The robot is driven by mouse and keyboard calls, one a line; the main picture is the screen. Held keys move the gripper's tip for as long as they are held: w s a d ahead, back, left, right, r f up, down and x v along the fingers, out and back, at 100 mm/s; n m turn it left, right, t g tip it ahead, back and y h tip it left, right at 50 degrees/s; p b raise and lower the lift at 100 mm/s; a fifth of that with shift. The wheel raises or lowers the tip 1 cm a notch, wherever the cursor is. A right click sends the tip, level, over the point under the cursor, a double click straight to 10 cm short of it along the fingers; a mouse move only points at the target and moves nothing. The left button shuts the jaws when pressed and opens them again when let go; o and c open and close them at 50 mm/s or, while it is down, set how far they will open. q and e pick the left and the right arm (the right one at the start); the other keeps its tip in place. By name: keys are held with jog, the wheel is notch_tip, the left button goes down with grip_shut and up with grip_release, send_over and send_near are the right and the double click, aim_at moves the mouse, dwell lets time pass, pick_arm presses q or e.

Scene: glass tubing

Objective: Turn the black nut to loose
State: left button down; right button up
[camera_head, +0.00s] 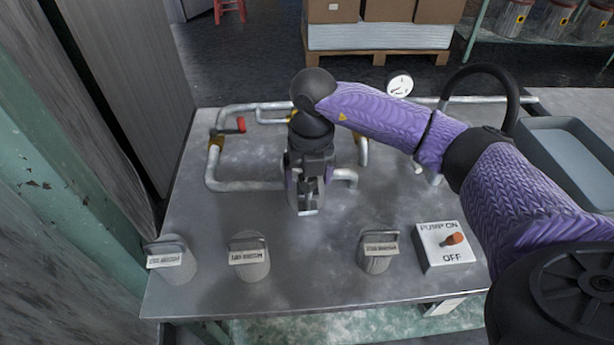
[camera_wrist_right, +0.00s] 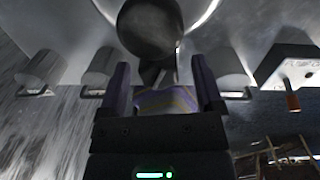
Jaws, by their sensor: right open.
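My right gripper (camera_head: 306,208) is over the middle of the metal table, its fingers toward the table's front edge. In the right wrist view its two purple fingers (camera_wrist_right: 160,85) stand apart, with a gap between them. I cannot make out a black nut for certain in the head view; my gripper and wrist cover part of the pipework. A dark rounded thing (camera_wrist_right: 150,27) shows just beyond the fingertips in the wrist view; I cannot tell whether it is the nut. The grey pipe (camera_head: 245,186) runs in behind the gripper. My left gripper is not in view.
Several grey canisters with label plates, one at the left (camera_head: 172,258), stand along the table's (camera_head: 310,285) front. A white pump switch box (camera_head: 445,246) with an orange lever is right of them. A red-handled valve (camera_head: 240,124) and pressure gauge (camera_head: 400,85) are on the pipework. A grey tray (camera_head: 570,150) lies right.

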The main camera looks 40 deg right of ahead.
grip_shut()
jog(key=shift+r+n, duration=0.15)
jog(key=shift+n, duration=0.15)
jog(key=shift+n+p, duration=0.55)
jog(key=shift+n, duration=0.65)
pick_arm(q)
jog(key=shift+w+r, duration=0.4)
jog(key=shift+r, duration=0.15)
pick_arm(e)
grip_release()
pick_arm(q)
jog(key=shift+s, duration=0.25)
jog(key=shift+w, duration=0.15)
